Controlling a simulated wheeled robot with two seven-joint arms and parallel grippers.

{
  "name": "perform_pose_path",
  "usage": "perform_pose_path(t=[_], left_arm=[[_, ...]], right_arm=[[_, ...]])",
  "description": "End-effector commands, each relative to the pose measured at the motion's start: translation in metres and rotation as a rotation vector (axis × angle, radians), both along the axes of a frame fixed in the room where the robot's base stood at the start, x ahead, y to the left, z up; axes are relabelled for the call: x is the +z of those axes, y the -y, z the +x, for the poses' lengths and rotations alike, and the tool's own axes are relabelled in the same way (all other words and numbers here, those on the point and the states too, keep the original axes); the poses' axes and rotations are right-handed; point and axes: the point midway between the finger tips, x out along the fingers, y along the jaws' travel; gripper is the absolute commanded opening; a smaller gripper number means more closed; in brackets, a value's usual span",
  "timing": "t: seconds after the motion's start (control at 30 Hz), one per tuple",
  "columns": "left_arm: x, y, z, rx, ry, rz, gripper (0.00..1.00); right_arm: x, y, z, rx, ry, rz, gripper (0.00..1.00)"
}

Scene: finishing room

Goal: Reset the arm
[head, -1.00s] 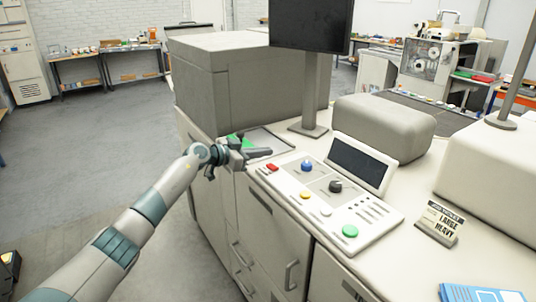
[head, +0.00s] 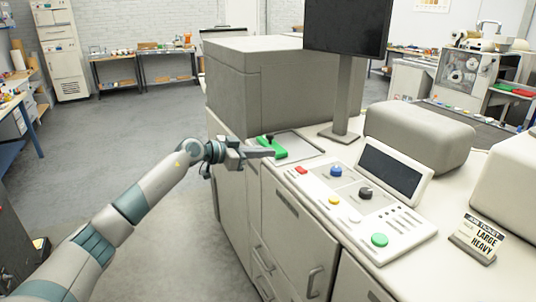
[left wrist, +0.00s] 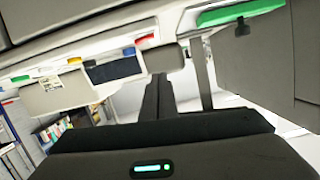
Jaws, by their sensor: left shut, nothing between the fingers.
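My left arm comes in from the lower left of the head view. Its left gripper (head: 262,153) is shut and empty, held level in front of the cabinet edge, close to a green object (head: 272,148) on the counter. In the left wrist view the two dark fingers (left wrist: 158,98) lie together with nothing between them. The green object also shows at the top right there (left wrist: 240,12). My right gripper is not in the head view.
A control panel (head: 350,215) with coloured buttons and knobs lies right of the gripper. A monitor (head: 347,28) stands behind it. A large grey box (head: 232,90) stands behind the gripper. A job ticket sign (head: 478,240) stands at the right. Open floor (head: 130,130) lies to the left.

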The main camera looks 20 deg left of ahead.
Motion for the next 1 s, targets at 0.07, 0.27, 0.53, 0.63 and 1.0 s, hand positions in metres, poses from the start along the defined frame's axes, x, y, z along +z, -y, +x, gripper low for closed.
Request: perform_pose_path(t=[0.07, 0.27, 0.53, 0.63, 1.0], left_arm=[[0.0, 0.0, 0.0, 0.0, 0.0, 0.0, 0.0], [0.0, 0.001, 0.0, 0.0, 0.0, 0.0, 0.0], [-0.023, 0.006, 0.001, -0.007, 0.004, -0.019, 0.0], [-0.054, 0.011, 0.002, -0.007, 0.013, -0.046, 0.0], [-0.263, 0.015, -0.022, 0.159, 0.024, -0.132, 0.0]], right_arm=[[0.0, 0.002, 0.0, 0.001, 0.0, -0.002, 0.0], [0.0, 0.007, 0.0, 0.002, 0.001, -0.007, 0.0], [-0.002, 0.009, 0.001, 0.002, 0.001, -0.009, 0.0], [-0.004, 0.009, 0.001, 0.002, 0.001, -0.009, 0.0], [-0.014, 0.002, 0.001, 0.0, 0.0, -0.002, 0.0]])
